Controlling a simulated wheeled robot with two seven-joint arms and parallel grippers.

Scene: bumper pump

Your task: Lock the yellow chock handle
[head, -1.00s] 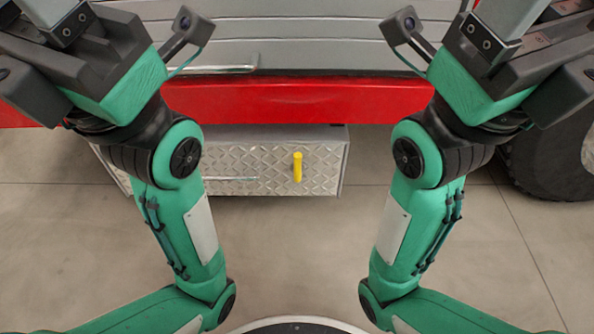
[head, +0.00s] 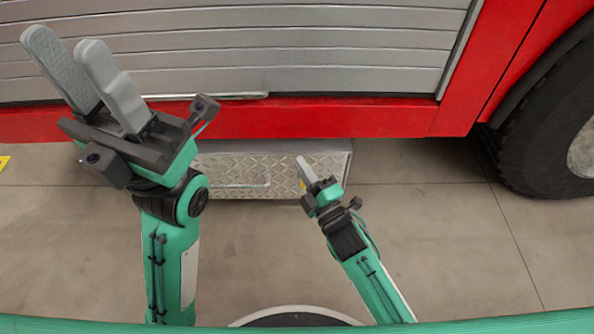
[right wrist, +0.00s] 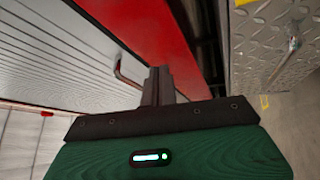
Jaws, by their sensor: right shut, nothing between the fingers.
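The yellow chock handle (head: 302,185) is mostly hidden behind my right gripper in the head view; only a small bit of yellow shows. It is on the front of the diamond-plate box (head: 235,178) under the red truck sill. My right gripper (head: 301,160) is shut and empty, in front of the box's right part; I cannot tell whether it touches anything. In the right wrist view its closed fingers (right wrist: 158,75) point toward the red sill, with the box (right wrist: 275,35) at upper right. My left gripper (head: 62,42) is raised at the left, open and empty.
The red sill (head: 310,118) and grey shutter (head: 300,60) stand above the box, with a thin bar (head: 225,96) along the shutter's bottom. A large tyre (head: 535,145) is at the right. The concrete floor (head: 450,240) is clear.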

